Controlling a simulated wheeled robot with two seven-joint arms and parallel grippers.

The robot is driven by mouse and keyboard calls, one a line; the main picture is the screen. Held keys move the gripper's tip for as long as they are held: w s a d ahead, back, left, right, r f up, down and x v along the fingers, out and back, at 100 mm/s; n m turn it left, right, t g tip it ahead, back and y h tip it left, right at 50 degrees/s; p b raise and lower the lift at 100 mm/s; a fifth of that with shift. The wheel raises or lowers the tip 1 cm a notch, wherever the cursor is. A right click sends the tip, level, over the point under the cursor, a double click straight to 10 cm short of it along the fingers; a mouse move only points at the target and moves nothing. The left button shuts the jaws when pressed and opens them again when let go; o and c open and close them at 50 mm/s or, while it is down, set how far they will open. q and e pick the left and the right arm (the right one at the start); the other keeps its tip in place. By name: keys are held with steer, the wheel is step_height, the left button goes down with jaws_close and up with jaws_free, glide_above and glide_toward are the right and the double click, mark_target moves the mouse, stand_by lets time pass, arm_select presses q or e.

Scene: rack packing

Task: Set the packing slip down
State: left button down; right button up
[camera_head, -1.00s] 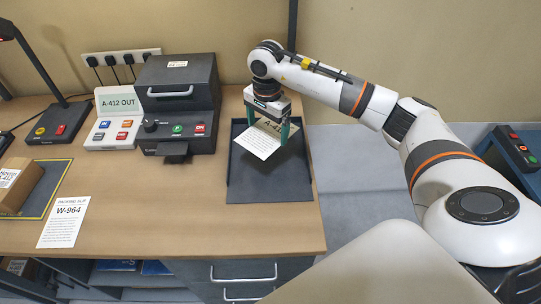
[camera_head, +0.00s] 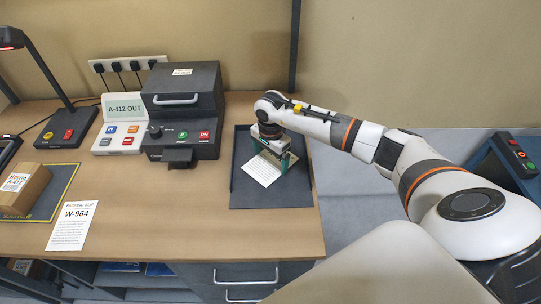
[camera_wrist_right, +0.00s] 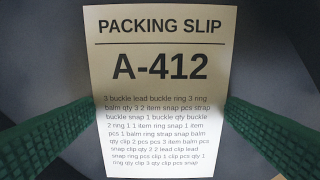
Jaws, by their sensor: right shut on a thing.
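The packing slip A-412 (camera_head: 262,170) is a white printed sheet at the dark tray (camera_head: 270,198) on the right side of the table. My right gripper (camera_head: 277,161) is shut on the slip, low over the tray. In the right wrist view the slip (camera_wrist_right: 165,85) faces the camera with its A-412 text readable, between the two green fingers (camera_wrist_right: 160,120). The slip is at or just above the tray floor; I cannot tell whether it touches. My left gripper is not in view.
Another packing slip, W-964 (camera_head: 73,225), lies flat at the table's front left. A brown box (camera_head: 25,188) sits on a yellow-edged mat (camera_head: 58,190). A dark printer-like machine (camera_head: 183,110) and a button panel with an A-412 OUT sign (camera_head: 122,106) stand left of the tray.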

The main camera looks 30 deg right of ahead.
mark_target(271, 163)
steer(key=shift+f, duration=0.1)
steer(key=o, duration=0.6)
steer(key=shift+r, duration=0.4)
step_height(271, 163, up, 12)
steer(key=b, duration=0.3)
steer(key=shift+f+b, duration=0.2)
steer(key=shift+b, duration=0.15)
steer(key=shift+f, duration=0.1)
